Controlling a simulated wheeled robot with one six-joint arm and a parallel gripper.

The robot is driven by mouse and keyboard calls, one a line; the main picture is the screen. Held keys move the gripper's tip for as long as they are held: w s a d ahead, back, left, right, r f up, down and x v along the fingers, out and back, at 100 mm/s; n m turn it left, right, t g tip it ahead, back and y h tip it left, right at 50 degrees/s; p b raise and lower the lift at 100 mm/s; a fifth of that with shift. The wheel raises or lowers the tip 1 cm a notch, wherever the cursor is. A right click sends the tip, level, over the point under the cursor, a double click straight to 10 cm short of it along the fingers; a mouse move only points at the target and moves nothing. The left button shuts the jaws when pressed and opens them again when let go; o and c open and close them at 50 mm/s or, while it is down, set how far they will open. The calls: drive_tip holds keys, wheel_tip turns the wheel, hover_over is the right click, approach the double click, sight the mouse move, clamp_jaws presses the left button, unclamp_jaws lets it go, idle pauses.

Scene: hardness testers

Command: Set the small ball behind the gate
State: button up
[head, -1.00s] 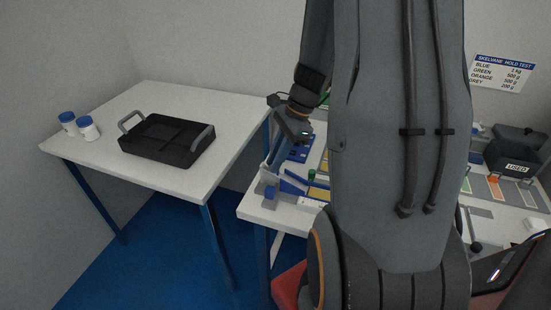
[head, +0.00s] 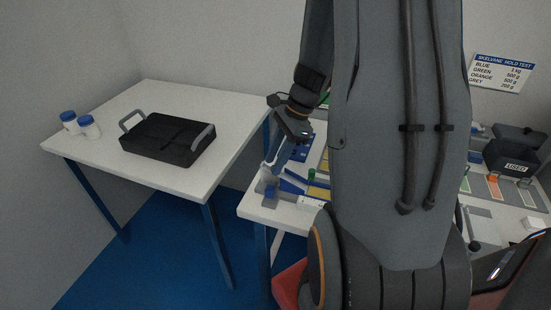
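My gripper (head: 293,130) is at the end of my arm, over the left end of the work table, above a blue, grey and white device (head: 300,190). Its fingers are small, dark and partly hidden, so I cannot tell whether they are open or hold anything. A pale upright piece (head: 275,152) of the device stands just below and left of the gripper; I cannot tell whether they touch. I cannot make out the small ball. I cannot tell for sure which part is the gate. My arm hides much of the table.
A white side table (head: 165,183) at left carries a black tray (head: 165,139) with grey handles and two white jars with blue lids (head: 88,126). At right are a black box marked USED (head: 516,164), coloured pads (head: 492,182) and a wall sign (head: 501,73).

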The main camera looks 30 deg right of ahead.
drive_tip(key=v, duration=0.7)
drive_tip(key=shift+r+b, duration=0.35)
drive_tip(key=shift+b, duration=0.1)
drive_tip(key=shift+d, duration=0.15)
drive_tip(key=s+a+f+n+h, duration=0.1)
drive_tip(key=s+a+n+h, duration=0.1)
drive_tip(key=a+n, duration=0.6)
drive_tip(key=s+a+f+n+h, duration=0.1)
drive_tip(key=s+a+n+h, duration=0.1)
drive_tip(key=s+a+n, duration=0.3)
drive_tip(key=a+n, duration=0.3)
drive_tip(key=n, duration=0.4)
drive_tip(key=shift+a+n, duration=0.3)
drive_tip(key=shift+w, duration=0.1)
